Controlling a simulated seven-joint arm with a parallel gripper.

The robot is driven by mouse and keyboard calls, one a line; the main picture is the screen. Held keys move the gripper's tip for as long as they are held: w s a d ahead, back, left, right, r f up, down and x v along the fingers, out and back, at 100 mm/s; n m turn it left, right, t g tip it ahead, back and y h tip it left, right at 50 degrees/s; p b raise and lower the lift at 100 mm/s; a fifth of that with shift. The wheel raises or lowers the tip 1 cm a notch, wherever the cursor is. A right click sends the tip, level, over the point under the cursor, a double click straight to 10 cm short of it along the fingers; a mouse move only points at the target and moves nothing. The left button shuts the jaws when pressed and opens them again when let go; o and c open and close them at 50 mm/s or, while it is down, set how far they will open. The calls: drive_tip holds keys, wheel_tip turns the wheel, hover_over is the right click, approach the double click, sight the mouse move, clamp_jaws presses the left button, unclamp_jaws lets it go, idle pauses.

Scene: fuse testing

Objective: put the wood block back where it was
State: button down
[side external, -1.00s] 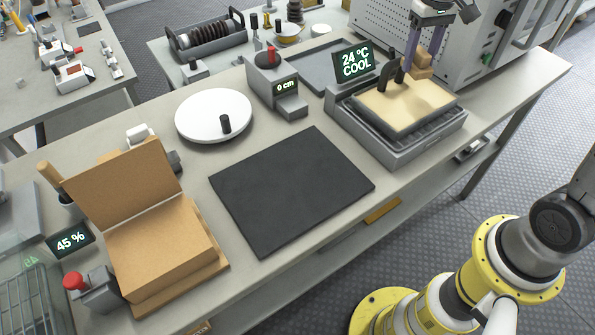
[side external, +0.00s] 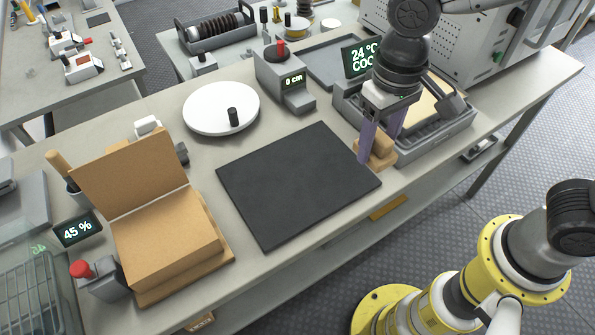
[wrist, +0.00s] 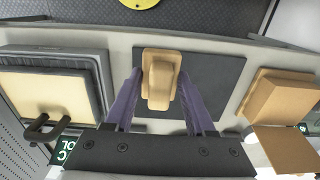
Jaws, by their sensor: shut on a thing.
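The wood block (side external: 379,150) is tan, with a wide base and a narrower raised part. My gripper (side external: 377,143) has purple fingers shut on it. In the side view the block shows between the right edge of the black mat (side external: 290,185) and the near corner of the grey heater unit (side external: 425,142). In the wrist view the block (wrist: 158,62) sits between the fingers, with the black mat (wrist: 222,75) behind it. I cannot tell its exact height above the bench. My arm hides part of the heater unit and its tan plate (side external: 421,108).
An open cardboard box (side external: 165,250) stands at the left of the bench. The temperature display (side external: 358,55) is partly hidden. The mat's surface is clear.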

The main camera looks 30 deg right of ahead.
drive_tip(key=w+a+f, duration=0.4)
drive_tip(key=w+a, duration=0.1)
drive_tip(key=w, duration=0.2)
hover_over(298, 176)
drive_tip(key=f, duration=0.4)
drive_tip(key=shift+s+d+f, duration=0.3)
drive_tip(key=shift+s+f, duration=0.05)
drive_tip(key=shift+s, duration=0.05)
drive_tip(key=shift+w+a+f, duration=0.3)
drive_tip(key=shift+w+f, duration=0.15)
drive_tip(key=shift+f, duration=1.7)
drive_tip(key=shift+f, duration=0.1)
drive_tip(key=shift+c, duration=1.2)
unclamp_jaws()
